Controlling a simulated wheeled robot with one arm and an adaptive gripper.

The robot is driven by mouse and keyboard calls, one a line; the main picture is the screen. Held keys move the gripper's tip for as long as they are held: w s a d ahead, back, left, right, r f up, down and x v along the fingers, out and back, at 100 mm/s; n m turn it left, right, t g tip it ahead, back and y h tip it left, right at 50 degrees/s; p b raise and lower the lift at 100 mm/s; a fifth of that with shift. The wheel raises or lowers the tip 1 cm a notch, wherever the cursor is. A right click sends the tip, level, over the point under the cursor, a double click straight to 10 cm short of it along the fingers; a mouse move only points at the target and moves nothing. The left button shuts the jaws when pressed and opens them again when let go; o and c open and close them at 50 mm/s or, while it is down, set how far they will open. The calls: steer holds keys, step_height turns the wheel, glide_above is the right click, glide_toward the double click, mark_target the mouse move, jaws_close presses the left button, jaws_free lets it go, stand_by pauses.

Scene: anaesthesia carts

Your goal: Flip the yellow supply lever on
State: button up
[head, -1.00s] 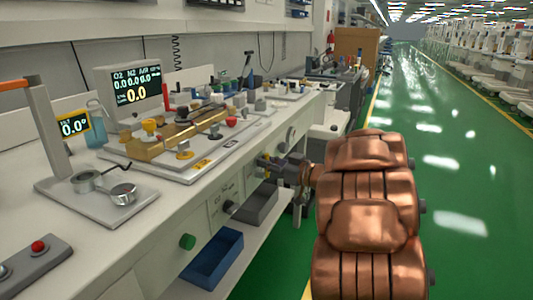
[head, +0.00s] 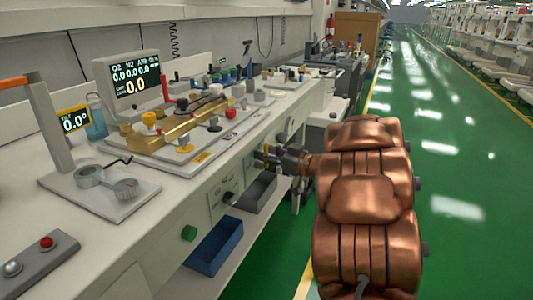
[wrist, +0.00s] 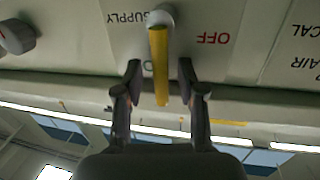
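The yellow supply lever (wrist: 160,85) shows in the wrist view, sticking out from a pale round pivot on the cabinet front. The panel lettering is upside down there: "SUPPLY" to the left of the lever and a red "OFF" to the right. My gripper (wrist: 159,67) is open, with one finger on each side of the lever and visible gaps between. In the head view my gripper (head: 262,157) is at the front face of the bench, below its top edge. The lever cannot be made out there.
A grey knob (wrist: 16,37) is on the panel at the left of the wrist view. In the head view, a green knob (head: 189,233) and a blue bin (head: 215,251) are nearer along the bench. The bench top holds instruments and a display (head: 133,82). The green floor at right is clear.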

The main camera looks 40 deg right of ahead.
steer(key=v, duration=1.2)
stand_by(0.7)
